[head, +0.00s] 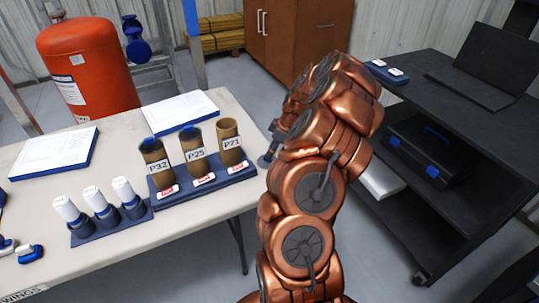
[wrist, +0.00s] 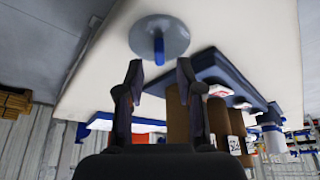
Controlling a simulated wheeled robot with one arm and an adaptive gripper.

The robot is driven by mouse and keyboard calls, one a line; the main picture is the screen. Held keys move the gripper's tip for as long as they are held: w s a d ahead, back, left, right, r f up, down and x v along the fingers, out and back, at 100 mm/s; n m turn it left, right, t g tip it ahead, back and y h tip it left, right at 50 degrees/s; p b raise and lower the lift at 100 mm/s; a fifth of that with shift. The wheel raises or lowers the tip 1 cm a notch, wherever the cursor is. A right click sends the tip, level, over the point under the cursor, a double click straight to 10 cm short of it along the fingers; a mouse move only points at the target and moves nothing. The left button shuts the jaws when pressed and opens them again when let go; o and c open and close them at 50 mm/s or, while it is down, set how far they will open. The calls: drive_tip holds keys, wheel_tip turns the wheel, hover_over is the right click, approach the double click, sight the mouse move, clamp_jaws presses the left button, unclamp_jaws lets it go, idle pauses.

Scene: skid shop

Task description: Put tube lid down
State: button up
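The tube lid (wrist: 172,42) is a grey disc with a blue handle (wrist: 159,50). In the wrist view it appears to lie on the white tabletop, handle toward my gripper. My gripper (wrist: 158,78) is open and empty, its dark fingertips apart on either side of the handle's line and short of it. In the head view my arm hides the gripper; a small grey-blue edge beside the arm may be the lid. Tube P21 (head: 229,146) stands open-topped in the blue rack (head: 240,177). Tubes P32 (head: 156,170) and P25 (head: 196,160) have dark blue tops.
Two papers on blue boards (head: 181,111) lie behind. A red tank (head: 88,68) stands beyond. A dark shelf cart (head: 455,110) with a tool case (head: 428,150) is at right.

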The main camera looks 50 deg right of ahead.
drive_tip(key=b+v, duration=0.2)
drive_tip(key=v, duration=0.7)
drive_tip(key=s+a+r+g, duration=0.1)
drive_tip(key=a+r, duration=0.3)
drive_tip(key=a, duration=1)
drive_tip(key=s+a+r+g, duration=0.1)
drive_tip(key=a+r, duration=0.3)
drive_tip(key=a, duration=1)
drive_tip(key=s+a+m+g, duration=0.2)
drive_tip(key=s+a, duration=0.7)
drive_tip(key=s, duration=0.2)
drive_tip(key=s+a+f+m+g+h, duration=0.1)
drive_tip(key=s, duration=0.5)
drive_tip(key=s+a+f+m+h, duration=0.1)
drive_tip(key=s+m, duration=0.1)
drive_tip(key=s, duration=0.4)
drive_tip(key=shift+s+a+f+g, duration=0.25)
drive_tip(key=shift+s+a+g, duration=0.05)
drive_tip(key=shift+s+g, duration=0.1)
wheel_tip(320, 180, up, 5)
drive_tip(key=p, duration=0.4)
drive_tip(key=shift+f+p, duration=0.15)
drive_tip(key=shift+p, duration=0.25)
